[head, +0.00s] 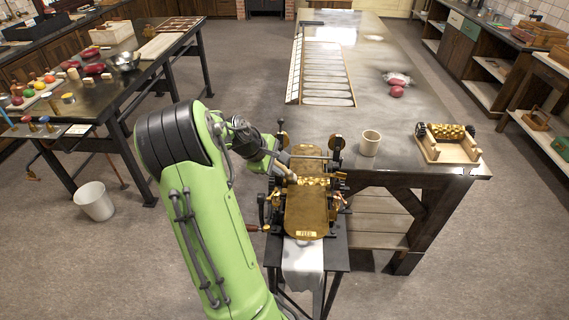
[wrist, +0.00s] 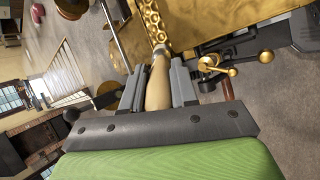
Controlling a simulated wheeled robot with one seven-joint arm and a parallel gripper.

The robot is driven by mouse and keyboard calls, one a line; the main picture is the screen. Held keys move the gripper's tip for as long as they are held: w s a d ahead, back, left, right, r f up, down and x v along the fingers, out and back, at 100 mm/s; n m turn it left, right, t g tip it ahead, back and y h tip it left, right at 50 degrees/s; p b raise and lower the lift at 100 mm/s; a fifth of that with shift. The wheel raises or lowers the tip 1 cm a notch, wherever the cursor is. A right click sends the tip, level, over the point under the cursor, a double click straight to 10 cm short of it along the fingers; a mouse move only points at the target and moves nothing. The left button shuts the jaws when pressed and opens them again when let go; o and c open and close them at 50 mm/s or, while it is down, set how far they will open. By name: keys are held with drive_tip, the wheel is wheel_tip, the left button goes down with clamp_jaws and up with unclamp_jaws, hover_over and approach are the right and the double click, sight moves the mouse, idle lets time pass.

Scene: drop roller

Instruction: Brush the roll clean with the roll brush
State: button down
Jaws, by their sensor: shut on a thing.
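My gripper (wrist: 158,88) is shut on the pale wooden handle of the roll brush (wrist: 159,92). The brush points away from my gripper, toward the brass roll (wrist: 152,18) with its round hollows. The brush tip seems to be at or just above the roll; I cannot tell whether it touches, and bristles do not show clearly. In the head view my gripper (head: 282,168) is over the left side of the drop roller machine. The roll (head: 314,181) lies across it, behind the brass feed plate (head: 304,212) marked FEED.
A crank with a brass knob (wrist: 232,72) stands close to my gripper in the wrist view. A beige cup (head: 370,143) and a wooden cradle with another brass roll (head: 447,148) are on the dark table at right. A white bucket (head: 94,201) stands on the floor.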

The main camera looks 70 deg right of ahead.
drive_tip(key=shift+s+d, duration=1.05)
drive_tip(key=shift+s, duration=3.45)
drive_tip(key=shift+w+a+p, duration=0.3)
drive_tip(key=shift+w+a, duration=0.05)
drive_tip(key=shift+w, duration=1.15)
drive_tip(key=shift+w+a+p, duration=0.25)
drive_tip(key=shift+w+a, duration=0.1)
drive_tip(key=shift+w, duration=1.2)
drive_tip(key=shift+w+a+p, duration=0.3)
drive_tip(key=shift+w+a, duration=0.05)
drive_tip(key=shift+w, duration=1.15)
drive_tip(key=shift+s+r, duration=0.1)
drive_tip(key=shift+r+p, duration=0.3)
drive_tip(key=shift+r, duration=0.05)
wheel_tip(320, 180, up, 6)
drive_tip(key=p, duration=0.4)
drive_tip(key=shift+d+f, duration=0.15)
drive_tip(key=shift+f, duration=0.2)
